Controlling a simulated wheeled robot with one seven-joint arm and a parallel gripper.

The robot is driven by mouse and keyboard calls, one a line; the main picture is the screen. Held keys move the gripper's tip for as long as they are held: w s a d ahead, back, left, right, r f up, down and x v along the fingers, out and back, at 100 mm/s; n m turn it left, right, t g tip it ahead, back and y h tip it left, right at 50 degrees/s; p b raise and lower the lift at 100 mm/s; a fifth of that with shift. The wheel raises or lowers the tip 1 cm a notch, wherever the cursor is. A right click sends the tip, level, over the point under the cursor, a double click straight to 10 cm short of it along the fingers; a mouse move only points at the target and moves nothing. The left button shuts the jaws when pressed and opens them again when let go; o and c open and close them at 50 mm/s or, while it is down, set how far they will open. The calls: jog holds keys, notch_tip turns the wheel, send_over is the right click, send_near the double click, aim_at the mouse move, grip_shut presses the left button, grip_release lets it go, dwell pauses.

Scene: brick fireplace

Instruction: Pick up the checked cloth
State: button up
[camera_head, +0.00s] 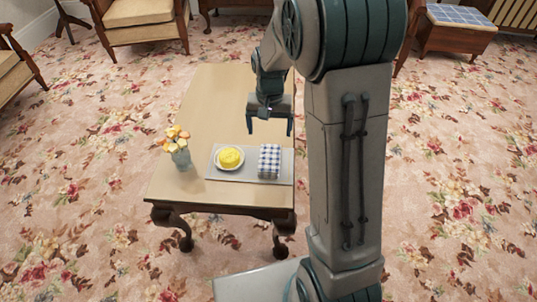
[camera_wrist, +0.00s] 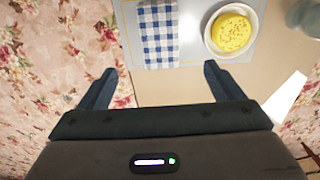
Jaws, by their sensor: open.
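The blue-and-white checked cloth (camera_head: 269,161) lies folded on the right part of a pale grey mat (camera_head: 240,175) on the wooden table. In the wrist view the cloth (camera_wrist: 158,35) is at the top, just beyond the gap between my fingers. My gripper (camera_head: 270,130) is open and empty, with its fingers spread. In the head view it hangs above the table, on the far side of the cloth. It also shows in the wrist view (camera_wrist: 160,80). The cloth is apart from both fingers.
A white bowl of yellow food (camera_head: 229,158) sits left of the cloth on the mat. A vase of flowers (camera_head: 180,150) stands at the table's left. The far part of the wooden table (camera_head: 220,95) is bare. Armchairs (camera_head: 142,25) stand behind.

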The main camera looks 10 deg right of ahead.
jog(key=b, duration=0.3)
send_over(269, 157)
notch_tip(269, 157, down, 9)
jog(key=shift+r, duration=0.15)
notch_tip(269, 157, down, 5)
jog(key=shift+s+f+b, duration=0.1)
jog(key=shift+f+b, duration=0.05)
jog(key=shift+b, duration=1)
jog(key=c, duration=1.1)
